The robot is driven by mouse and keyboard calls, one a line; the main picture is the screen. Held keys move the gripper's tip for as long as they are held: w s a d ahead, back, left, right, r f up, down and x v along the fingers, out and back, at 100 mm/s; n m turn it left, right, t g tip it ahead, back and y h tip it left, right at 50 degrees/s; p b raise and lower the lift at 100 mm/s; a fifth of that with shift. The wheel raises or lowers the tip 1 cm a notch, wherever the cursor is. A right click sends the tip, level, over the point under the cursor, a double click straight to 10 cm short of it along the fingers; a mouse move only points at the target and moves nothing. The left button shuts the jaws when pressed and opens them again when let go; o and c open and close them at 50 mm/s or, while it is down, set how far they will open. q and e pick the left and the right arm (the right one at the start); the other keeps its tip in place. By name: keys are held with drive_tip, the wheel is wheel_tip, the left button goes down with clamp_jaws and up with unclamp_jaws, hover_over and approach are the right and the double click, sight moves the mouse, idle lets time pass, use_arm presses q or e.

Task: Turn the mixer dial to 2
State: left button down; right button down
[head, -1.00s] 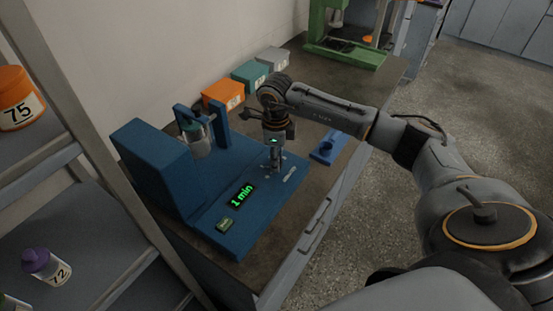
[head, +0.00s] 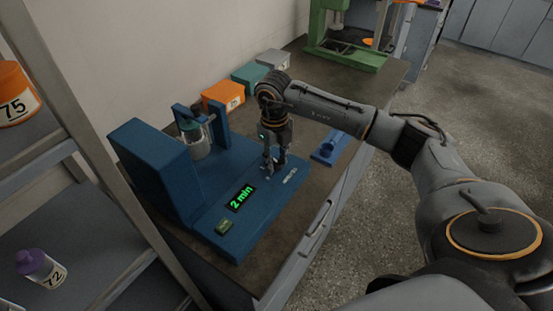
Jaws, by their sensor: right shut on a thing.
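The blue mixer (head: 150,165) stands on the bench, and its display (head: 242,198) reads "2 min" in green. A jar with a teal lid (head: 195,140) sits in the mixer's holder. My right gripper (head: 272,176) points down at the base plate behind the display, beside a small pale marking (head: 290,176). It is shut on the mixer dial, which the fingers mostly hide. A green button (head: 224,227) is at the front of the base. My left gripper is not in view.
Orange (head: 223,97), teal (head: 249,76) and grey (head: 273,60) boxes line the wall. A small blue stand (head: 328,150) is right of the mixer. A green machine (head: 345,50) stands at the back. A shelf with jars (head: 40,266) is at the left.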

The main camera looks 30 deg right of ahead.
sight(275, 163)
drive_tip(key=shift+m, duration=0.3)
drive_tip(key=c, duration=1)
unclamp_jaws()
drive_tip(key=r, duration=1.2)
drive_tip(key=shift+a, duration=0.2)
